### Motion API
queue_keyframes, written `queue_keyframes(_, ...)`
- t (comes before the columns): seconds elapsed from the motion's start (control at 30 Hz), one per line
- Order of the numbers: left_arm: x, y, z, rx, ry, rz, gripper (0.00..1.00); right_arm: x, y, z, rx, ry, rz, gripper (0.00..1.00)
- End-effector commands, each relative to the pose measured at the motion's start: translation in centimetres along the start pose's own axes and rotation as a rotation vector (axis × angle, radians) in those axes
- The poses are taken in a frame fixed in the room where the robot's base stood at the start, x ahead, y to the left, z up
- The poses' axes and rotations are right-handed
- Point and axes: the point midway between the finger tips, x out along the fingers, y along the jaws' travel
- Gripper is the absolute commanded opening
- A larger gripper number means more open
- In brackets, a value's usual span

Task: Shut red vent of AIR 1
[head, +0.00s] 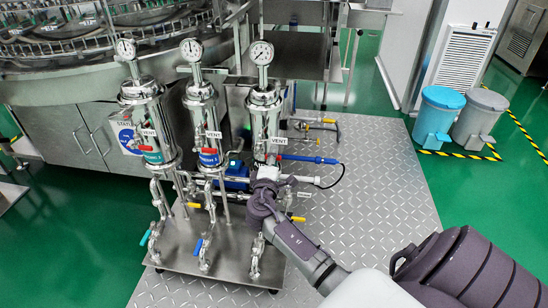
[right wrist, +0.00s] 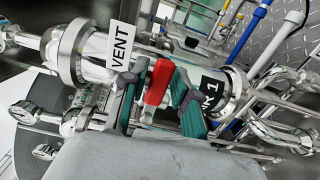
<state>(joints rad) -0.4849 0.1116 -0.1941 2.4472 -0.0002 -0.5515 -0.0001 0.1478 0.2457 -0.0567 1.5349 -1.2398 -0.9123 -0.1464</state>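The AIR 1 filter column (head: 262,118) is the rightmost of three steel columns in the head view. In the right wrist view its black label (right wrist: 212,92) is partly covered, with the end "1" readable. A white VENT tag (right wrist: 122,47) stands beside a red vent handle (right wrist: 158,82). My right gripper (head: 262,192) is at the lower part of this column. In the right wrist view its two teal-padded fingers stand apart on either side of the red handle; the right finger is close to it, but contact cannot be told. My left gripper is not in view.
Two similar columns, with a middle gauge (head: 191,50) and a left gauge (head: 126,49), stand to the left on a shared steel base (head: 222,262). A blue tube (head: 315,159) extends to the right. A blue bin (head: 438,117) and a grey bin (head: 479,118) stand farther off.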

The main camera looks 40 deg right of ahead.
Motion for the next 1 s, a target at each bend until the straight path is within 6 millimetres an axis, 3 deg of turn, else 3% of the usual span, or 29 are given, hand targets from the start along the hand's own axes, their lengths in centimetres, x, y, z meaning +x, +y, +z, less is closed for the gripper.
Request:
queue_keyframes(0.33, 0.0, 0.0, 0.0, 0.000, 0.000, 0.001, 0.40, 0.0, 0.1, 0.1, 0.004, -0.002, 0.001, 0.44)
queue_keyframes(0.47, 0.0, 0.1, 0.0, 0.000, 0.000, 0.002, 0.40, -0.9, 0.0, 0.0, 0.005, -0.001, 0.000, 0.44)
queue_keyframes(1.0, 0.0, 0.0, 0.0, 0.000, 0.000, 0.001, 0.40, -10.8, 0.0, 0.0, 0.003, 0.000, -0.002, 0.44)
